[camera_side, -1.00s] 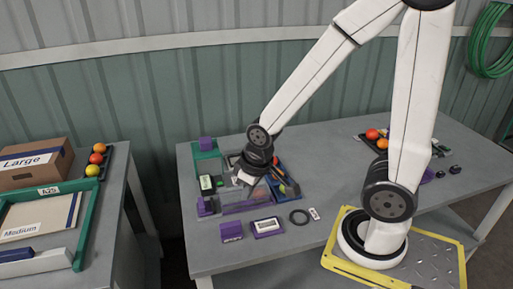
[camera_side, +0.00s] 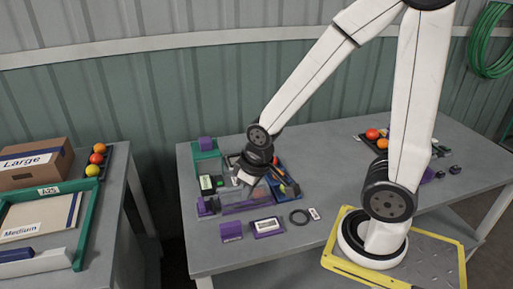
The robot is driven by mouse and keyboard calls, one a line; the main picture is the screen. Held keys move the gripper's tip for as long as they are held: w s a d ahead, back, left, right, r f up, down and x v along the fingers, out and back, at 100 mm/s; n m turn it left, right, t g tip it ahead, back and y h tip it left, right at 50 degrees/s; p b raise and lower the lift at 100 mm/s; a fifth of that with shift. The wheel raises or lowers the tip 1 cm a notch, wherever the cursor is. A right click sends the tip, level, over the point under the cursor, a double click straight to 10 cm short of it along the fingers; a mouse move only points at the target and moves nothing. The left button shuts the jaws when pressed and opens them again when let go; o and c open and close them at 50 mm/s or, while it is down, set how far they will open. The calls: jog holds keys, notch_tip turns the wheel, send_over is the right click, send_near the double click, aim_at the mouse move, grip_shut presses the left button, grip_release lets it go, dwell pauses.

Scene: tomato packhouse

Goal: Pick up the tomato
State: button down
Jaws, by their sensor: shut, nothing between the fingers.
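My gripper (camera_side: 247,180) points down over the cluttered station of trays and small devices on the main table. Its fingers are small in this view and partly lost against the items below; they are shut and I see nothing held. A red tomato (camera_side: 372,134) and an orange tomato (camera_side: 382,143) lie at the right rear of the same table, well apart from my gripper. I cannot see any tomato under my gripper.
A green-and-purple holder (camera_side: 206,147), a device with a green display (camera_side: 207,182), a purple block (camera_side: 231,231), a purple-framed label device (camera_side: 267,226) and a black ring (camera_side: 299,217) surround the station. A cardboard box (camera_side: 35,163) stands on the left table. The table's middle right is clear.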

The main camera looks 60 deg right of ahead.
grip_release()
jog(key=w+d+f+m+g+h, duration=0.1)
jog(key=w+d+f+m, duration=0.2)
jog(key=w+d+m, duration=1.05)
jog(key=d+f+m, duration=0.2)
jog(key=d, duration=0.5)
jog(key=s+d+f+m+g, duration=0.1)
jog(key=d+f+m, duration=0.1)
jog(key=d, duration=0.6)
jog(key=d+f+m, duration=0.2)
jog(key=d+f, duration=0.2)
jog(key=d, duration=0.4)
jog(key=shift+s+m+g, duration=0.25)
jog(key=shift+g, duration=0.15)
jog(key=shift+d+f, duration=0.15)
jog(key=shift+d, duration=0.15)
jog(key=shift+d+f, duration=0.15)
jog(key=shift+f, duration=1.15)
